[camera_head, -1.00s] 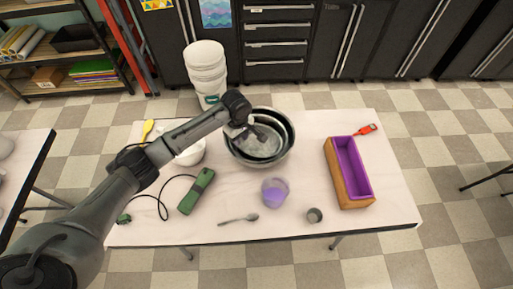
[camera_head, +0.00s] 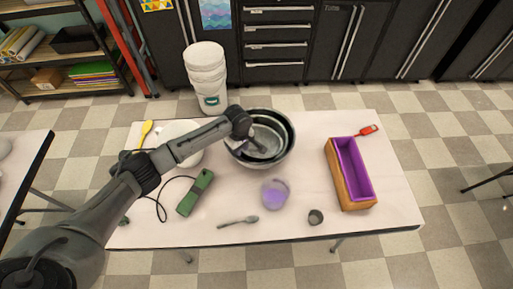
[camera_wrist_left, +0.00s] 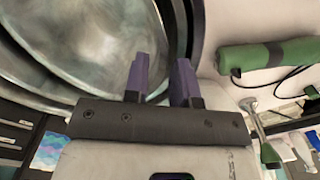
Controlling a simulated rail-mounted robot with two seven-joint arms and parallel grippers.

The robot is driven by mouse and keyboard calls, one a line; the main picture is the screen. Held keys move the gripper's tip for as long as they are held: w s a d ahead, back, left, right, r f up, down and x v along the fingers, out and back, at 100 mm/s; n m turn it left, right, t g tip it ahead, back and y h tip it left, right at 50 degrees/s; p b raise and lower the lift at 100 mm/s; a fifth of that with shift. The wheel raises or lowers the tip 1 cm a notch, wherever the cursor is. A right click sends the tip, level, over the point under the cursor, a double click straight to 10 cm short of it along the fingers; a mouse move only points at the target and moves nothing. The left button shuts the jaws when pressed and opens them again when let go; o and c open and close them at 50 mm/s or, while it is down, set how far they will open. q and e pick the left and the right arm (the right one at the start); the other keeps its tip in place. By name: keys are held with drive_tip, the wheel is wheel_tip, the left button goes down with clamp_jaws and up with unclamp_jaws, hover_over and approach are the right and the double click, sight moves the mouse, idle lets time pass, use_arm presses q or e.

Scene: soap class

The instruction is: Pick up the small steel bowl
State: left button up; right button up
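The small steel bowl (camera_head: 264,143) appears to be the innermost of several nested bowls near the back middle of the table. Around it are a dark-rimmed bowl and a larger steel bowl (camera_head: 268,166). In the left wrist view, a steel bowl interior (camera_wrist_left: 85,45) fills the upper left. My left gripper (camera_head: 238,144) is at the left side of the nest. In the wrist view its purple fingers (camera_wrist_left: 160,75) are apart, with bowl rims running between and beyond them. Contact with a rim cannot be told. My right gripper is not in view.
The table (camera_head: 300,180) also holds a green tool (camera_head: 195,193) with a cord, a spoon (camera_head: 238,222), a purple soap-like jar (camera_head: 275,194), a small grey cup (camera_head: 315,217), a wooden mould with purple lining (camera_head: 350,172) and a red tool (camera_head: 369,130). White buckets (camera_head: 207,75) stand behind.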

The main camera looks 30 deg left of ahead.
use_arm(q)
clamp_jaws()
drive_tip(key=shift+r, duration=0.1)
idle(0.3)
